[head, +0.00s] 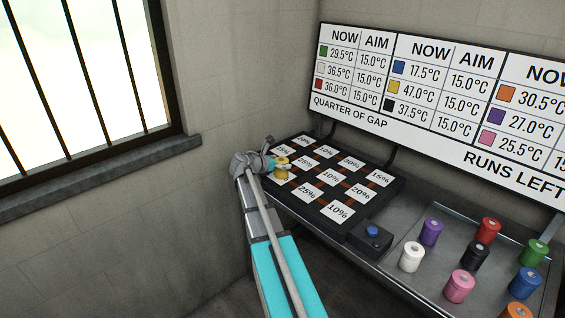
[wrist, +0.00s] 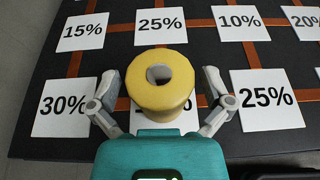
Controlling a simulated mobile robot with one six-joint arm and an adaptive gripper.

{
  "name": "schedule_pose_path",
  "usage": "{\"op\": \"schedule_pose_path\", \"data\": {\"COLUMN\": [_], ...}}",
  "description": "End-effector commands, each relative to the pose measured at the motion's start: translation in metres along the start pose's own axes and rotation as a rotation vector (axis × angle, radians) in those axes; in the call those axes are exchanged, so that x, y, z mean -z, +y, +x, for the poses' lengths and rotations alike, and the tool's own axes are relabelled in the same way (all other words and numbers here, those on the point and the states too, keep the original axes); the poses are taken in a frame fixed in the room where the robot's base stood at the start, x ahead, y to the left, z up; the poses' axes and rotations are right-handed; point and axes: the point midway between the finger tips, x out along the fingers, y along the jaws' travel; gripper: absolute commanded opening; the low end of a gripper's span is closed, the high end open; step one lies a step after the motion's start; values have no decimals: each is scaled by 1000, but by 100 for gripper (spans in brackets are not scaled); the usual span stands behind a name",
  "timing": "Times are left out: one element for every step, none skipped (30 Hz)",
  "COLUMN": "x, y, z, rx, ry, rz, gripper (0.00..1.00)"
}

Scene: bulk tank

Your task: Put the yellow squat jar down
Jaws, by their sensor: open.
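The yellow squat jar (wrist: 160,82) stands upright on a white percentage tile of the black board, with a dark round hole in its top. The tile under it is mostly covered, and its number is hidden. My gripper (wrist: 160,100) is open, with one finger on each side of the jar and a gap visible beside it. In the head view the yellow jar (head: 282,163) is at the left part of the board (head: 350,212), partly hidden by my gripper (head: 277,165).
A tray (head: 402,281) at right holds several jars, including purple (head: 431,232), white (head: 411,257), black (head: 474,256) and pink (head: 460,286). A blue button (head: 372,231) sits at the board's front corner. A temperature sign (head: 430,100) stands behind. Other visible tiles look empty.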

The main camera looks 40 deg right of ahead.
Motion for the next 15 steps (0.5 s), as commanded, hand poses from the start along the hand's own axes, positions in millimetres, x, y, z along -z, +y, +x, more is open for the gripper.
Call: {"op": "schedule_pose_path", "data": {"x": [0,0,-1,-1,-2,-3,-4,-4,-4,-4,-4,-4,-5,-5,-5], "y": [0,0,0,0,0,0,0,0,0,0,0,-1,-1,-1,-1], "z": [0,0,0,0,-1,-1,-1,-3,-7,-10,-13,-18,-21,-26,-32], "rx": [0,0,0,0,0,0,0,0,-1,-1,-1,-1,-2,-2,-2], "ry": [0,0,0,0,0,0,0,0,0,0,0,0,0,0,0], "rz": [0,0,0,0,0,0,0,0,0,0,0,0,0,0,-1], "gripper": [100,100,100,100,100,100,100,100,100,100,100,100,100,100,100]}}
